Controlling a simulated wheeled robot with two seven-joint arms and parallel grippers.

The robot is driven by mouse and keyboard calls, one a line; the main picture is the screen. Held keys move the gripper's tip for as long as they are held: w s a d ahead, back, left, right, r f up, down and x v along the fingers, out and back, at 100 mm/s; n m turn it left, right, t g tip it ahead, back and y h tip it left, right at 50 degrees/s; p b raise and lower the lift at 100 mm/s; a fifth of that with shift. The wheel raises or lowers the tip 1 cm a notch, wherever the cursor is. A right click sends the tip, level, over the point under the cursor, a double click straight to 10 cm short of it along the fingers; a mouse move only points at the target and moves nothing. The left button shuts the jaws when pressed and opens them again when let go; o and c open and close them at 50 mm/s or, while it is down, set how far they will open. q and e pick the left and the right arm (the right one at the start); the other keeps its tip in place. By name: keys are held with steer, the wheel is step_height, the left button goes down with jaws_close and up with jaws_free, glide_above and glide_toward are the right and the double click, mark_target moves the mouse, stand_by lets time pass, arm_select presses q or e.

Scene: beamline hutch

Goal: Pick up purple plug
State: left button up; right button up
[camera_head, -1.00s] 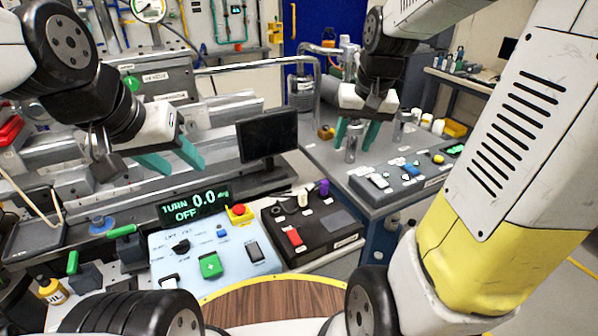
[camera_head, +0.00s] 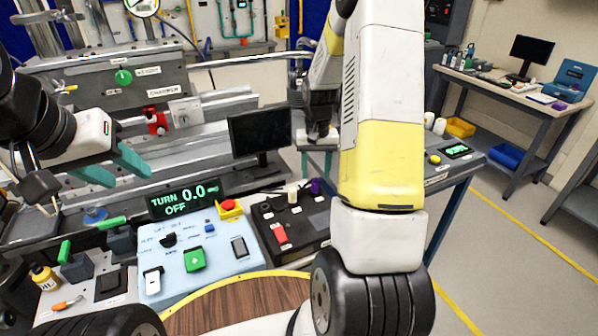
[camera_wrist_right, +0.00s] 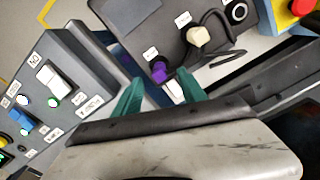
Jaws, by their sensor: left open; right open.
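The purple plug (camera_head: 316,187) stands at the back right of the black panel box (camera_head: 262,222) in the head view. In the right wrist view the purple plug (camera_wrist_right: 158,73) sits on the dark panel, just ahead of the fingers and between their lines. My right gripper (camera_head: 317,165) is open, with teal fingers pointing down above and behind the plug in the head view. In the right wrist view its fingers (camera_wrist_right: 158,100) are apart with nothing clasped. My left gripper (camera_head: 125,168) is open and empty over the left equipment.
A cream plug (camera_wrist_right: 199,37) with a black cable stands beside the purple one. The light blue panel (camera_head: 215,260) with buttons is to the left. A monitor (camera_head: 262,132) stands behind. The grey control box (camera_wrist_right: 60,85) is close by at left in the wrist view.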

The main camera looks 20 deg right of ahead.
mark_target(316, 180)
step_height(316, 180, down, 4)
steer(key=shift+f, duration=0.1)
jaws_close()
